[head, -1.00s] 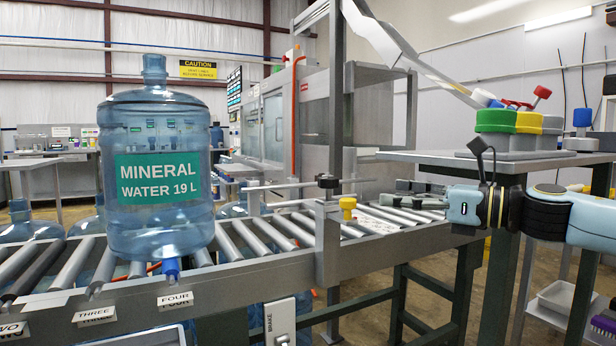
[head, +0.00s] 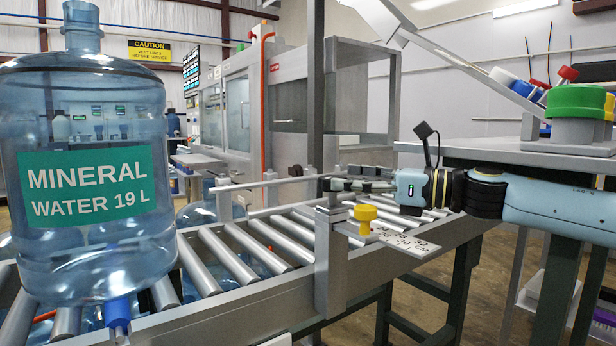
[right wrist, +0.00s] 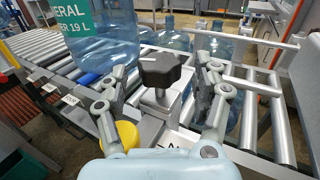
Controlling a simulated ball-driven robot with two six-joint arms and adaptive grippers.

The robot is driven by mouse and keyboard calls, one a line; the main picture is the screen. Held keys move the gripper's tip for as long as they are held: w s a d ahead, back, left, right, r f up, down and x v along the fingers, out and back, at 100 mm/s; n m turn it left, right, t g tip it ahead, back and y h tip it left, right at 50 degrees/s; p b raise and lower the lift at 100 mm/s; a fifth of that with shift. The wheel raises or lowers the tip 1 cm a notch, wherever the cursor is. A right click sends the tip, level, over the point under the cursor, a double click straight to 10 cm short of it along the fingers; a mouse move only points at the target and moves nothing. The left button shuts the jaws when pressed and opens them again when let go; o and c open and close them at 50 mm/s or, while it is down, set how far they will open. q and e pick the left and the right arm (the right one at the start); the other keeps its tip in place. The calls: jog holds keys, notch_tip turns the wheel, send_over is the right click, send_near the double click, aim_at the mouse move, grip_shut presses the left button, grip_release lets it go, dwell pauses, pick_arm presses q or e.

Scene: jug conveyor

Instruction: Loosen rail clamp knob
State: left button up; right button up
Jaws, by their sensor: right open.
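The rail clamp's black lobed knob (right wrist: 160,70) sits on top of a grey clamp block (right wrist: 154,103) in the right wrist view. My right gripper (right wrist: 162,72) is open, with one finger on either side of the knob and the knob between the fingertips; I cannot tell whether they touch it. In the head view my right gripper (head: 342,186) comes in from the right at the top of the clamp post (head: 331,262), and its fingers largely hide the black knob. A yellow knob (head: 366,214) sticks out from the clamp's side, also seen under the left finger (right wrist: 126,134). My left gripper is not in view.
A large water jug (head: 90,160) stands on the roller conveyor (head: 235,254) at left. A guide rail (head: 262,184) runs over the rollers. A ruler plate (head: 405,240) lies by the clamp. A grey table (head: 500,152) with coloured caps stands at right.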

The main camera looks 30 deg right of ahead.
jog(key=shift+w+a+r, duration=0.1)
jog(key=shift+w+a, duration=0.15)
jog(key=x, duration=0.6)
jog(key=shift+w, duration=0.3)
jog(key=shift+a, duration=0.1)
jog(key=c, duration=1.2)
jog(key=shift+w+a, duration=0.1)
jog(key=shift+w, duration=0.05)
grip_shut()
jog(key=shift+f, duration=0.3)
